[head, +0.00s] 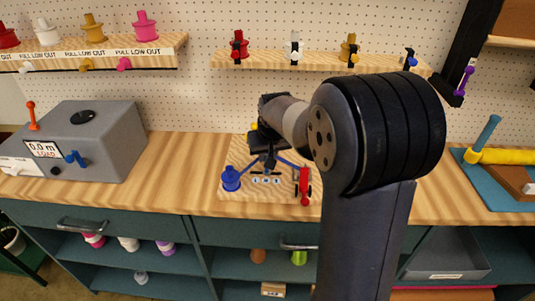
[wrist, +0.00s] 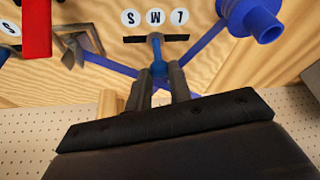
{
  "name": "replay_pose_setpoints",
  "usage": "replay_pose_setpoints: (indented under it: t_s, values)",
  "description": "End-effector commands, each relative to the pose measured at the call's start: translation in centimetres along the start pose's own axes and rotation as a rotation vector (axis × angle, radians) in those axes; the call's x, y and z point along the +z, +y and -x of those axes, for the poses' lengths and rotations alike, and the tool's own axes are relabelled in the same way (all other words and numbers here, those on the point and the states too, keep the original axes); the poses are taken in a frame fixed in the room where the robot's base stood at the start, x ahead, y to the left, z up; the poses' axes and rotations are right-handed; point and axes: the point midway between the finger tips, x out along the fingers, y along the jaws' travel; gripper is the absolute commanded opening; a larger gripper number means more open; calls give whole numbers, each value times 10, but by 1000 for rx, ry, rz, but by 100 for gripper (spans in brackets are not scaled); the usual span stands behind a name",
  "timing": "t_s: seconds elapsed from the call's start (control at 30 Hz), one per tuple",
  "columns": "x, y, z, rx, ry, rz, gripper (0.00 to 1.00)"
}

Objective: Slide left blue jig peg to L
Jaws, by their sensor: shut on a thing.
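The blue jig peg (wrist: 156,48) stands in a short black slot (wrist: 179,38) on the wooden board. Round white labels S, M and L (wrist: 180,17) line the slot and look upside down in the wrist view. The peg is by the middle label, M. My gripper (wrist: 160,88) is shut on the peg, one dark finger on each side. Blue ribbon runs away from the peg on both sides. In the head view my gripper (head: 267,160) is over the board, with the L label (head: 255,181) at the left of the row; the peg is hard to make out there.
A blue spool (head: 231,178) stands at the board's left and a red-handled tool (head: 304,185) at its right. A grey load box (head: 82,140) is farther left on the bench. Shelves with spools hang above. A blue tray (head: 500,190) lies at the right.

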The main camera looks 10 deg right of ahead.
Motion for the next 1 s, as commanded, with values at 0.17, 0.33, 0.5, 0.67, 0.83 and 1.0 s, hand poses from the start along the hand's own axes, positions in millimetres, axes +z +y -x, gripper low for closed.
replay_pose_setpoints:
  t_s: [0.17, 0.33, 0.5, 0.67, 0.83, 1.0]
  values:
    - [-3, -8, 0, -1, 0, 2, 0]
    - [-9, -30, -3, -1, 0, 3, 0]
    - [-10, -34, -4, -2, 1, 0, 0]
    - [-11, -34, -4, -3, 3, 0, 22]
    - [-11, -34, -4, -2, 3, 0, 36]
    - [-10, -33, -4, -1, 1, 0, 42]
